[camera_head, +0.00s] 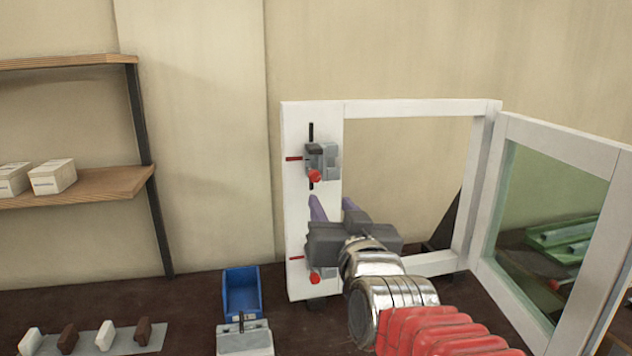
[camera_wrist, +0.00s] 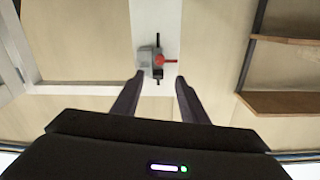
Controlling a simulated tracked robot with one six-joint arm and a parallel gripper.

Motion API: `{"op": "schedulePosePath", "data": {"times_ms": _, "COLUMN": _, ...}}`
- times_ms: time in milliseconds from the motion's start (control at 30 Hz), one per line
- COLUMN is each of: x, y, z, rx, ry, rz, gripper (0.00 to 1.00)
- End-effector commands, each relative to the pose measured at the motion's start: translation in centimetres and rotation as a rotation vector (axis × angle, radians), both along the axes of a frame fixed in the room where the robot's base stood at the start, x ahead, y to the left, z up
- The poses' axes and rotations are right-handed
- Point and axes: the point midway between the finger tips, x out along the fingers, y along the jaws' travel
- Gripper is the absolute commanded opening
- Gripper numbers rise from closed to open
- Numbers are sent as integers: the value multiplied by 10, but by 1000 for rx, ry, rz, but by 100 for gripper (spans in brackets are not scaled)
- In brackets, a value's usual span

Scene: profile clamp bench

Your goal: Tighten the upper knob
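The upper clamp (camera_head: 323,158) is a grey block with a black vertical rod and a thin red bar, mounted on the white frame's left post. Its red upper knob (camera_head: 314,177) faces out near the block's lower edge. My gripper (camera_head: 331,206) is just below the upper clamp, its fingers apart and empty. In the wrist view the clamp (camera_wrist: 146,58) and red knob (camera_wrist: 161,60) appear ahead of the open fingertips (camera_wrist: 159,78), roughly between them and not touching. A lower red knob (camera_head: 315,278) shows below my gripper; its clamp is partly hidden by my gripper.
The white frame (camera_head: 420,107) has a glazed door (camera_head: 560,150) swung open at right. A blue bin (camera_head: 241,291) and a grey box (camera_head: 244,341) stand left of the frame. A plate (camera_head: 100,340) holds several small blocks. Wooden shelves (camera_head: 90,185) are at left.

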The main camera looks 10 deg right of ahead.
Motion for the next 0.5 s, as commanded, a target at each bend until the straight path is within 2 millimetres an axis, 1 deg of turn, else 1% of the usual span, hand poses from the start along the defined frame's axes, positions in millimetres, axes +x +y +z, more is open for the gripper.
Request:
{"op": "schedulePosePath", "data": {"times_ms": 133, "x": 3, "y": 0, "z": 0, "rx": -1, "ry": 2, "rz": -1, "gripper": 40}}
{"op": "schedulePosePath", "data": {"times_ms": 267, "x": 11, "y": -1, "z": 0, "rx": -1, "ry": 2, "rz": -1, "gripper": 40}}
{"op": "schedulePosePath", "data": {"times_ms": 500, "x": 32, "y": -2, "z": -1, "rx": -1, "ry": 2, "rz": -1, "gripper": 40}}
